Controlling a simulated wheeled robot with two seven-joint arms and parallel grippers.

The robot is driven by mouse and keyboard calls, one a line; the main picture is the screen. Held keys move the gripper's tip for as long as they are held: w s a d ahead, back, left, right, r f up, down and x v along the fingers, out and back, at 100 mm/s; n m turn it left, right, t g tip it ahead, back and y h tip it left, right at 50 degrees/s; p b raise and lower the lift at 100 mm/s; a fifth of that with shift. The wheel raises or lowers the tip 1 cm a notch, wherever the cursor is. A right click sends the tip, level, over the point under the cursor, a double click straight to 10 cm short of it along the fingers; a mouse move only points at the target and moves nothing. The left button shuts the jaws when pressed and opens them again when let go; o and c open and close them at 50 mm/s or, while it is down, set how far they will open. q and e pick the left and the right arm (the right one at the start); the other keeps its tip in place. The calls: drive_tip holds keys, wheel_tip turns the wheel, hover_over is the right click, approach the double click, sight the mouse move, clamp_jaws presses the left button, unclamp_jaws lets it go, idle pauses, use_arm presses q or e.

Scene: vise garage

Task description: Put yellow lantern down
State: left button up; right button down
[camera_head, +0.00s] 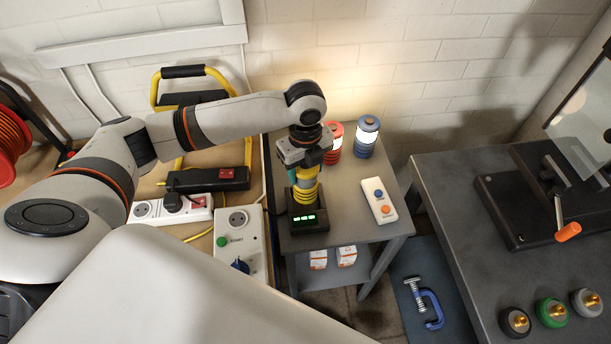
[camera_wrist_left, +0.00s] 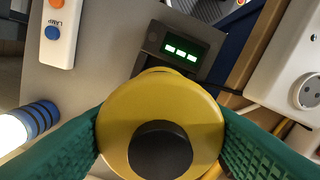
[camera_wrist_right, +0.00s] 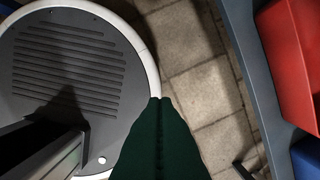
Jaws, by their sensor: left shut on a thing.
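The yellow lantern (camera_head: 306,190) is upright at the dark charging base (camera_head: 308,220), which shows lit green bars, on the small grey table. Whether it is fully seated in the base I cannot tell. My left gripper (camera_head: 305,163) comes down from above and is shut on the lantern. In the left wrist view the lantern's round yellow top (camera_wrist_left: 118,125) sits between the green finger pads, with the base (camera_wrist_left: 180,48) just beyond it. My right gripper (camera_wrist_right: 161,100) shows only in the right wrist view, fingers together and empty over the floor.
A red lantern (camera_head: 334,138) and a blue lantern (camera_head: 367,136) stand behind on the same table. A white two-button remote (camera_head: 379,200) lies to the right. A wooden bench with a socket box (camera_head: 240,245) adjoins on the left. A grey workbench (camera_head: 450,190) stands right.

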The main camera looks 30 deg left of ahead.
use_arm(q)
wheel_tip(320, 180, down, 3)
drive_tip(key=shift+f, duration=0.2)
use_arm(e)
drive_tip(key=shift+s+r, duration=0.25)
drive_tip(key=shift+s, duration=0.3)
use_arm(q)
drive_tip(key=shift+f, duration=0.2)
use_arm(e)
drive_tip(key=shift+a, duration=0.15)
use_arm(q)
drive_tip(key=o, duration=1.5)
use_arm(e)
drive_tip(key=shift+w+a, duration=0.1)
drive_tip(key=shift+a, duration=0.05)
use_arm(q)
wheel_tip(320, 180, up, 12)
drive_tip(key=shift+r+b, duration=0.25)
drive_tip(key=shift+b, duration=0.45)
use_arm(e)
drive_tip(key=shift+d+f, duration=0.2)
drive_tip(key=shift+f, duration=0.7)
use_arm(q)
drive_tip(key=shift+d, duration=0.1)
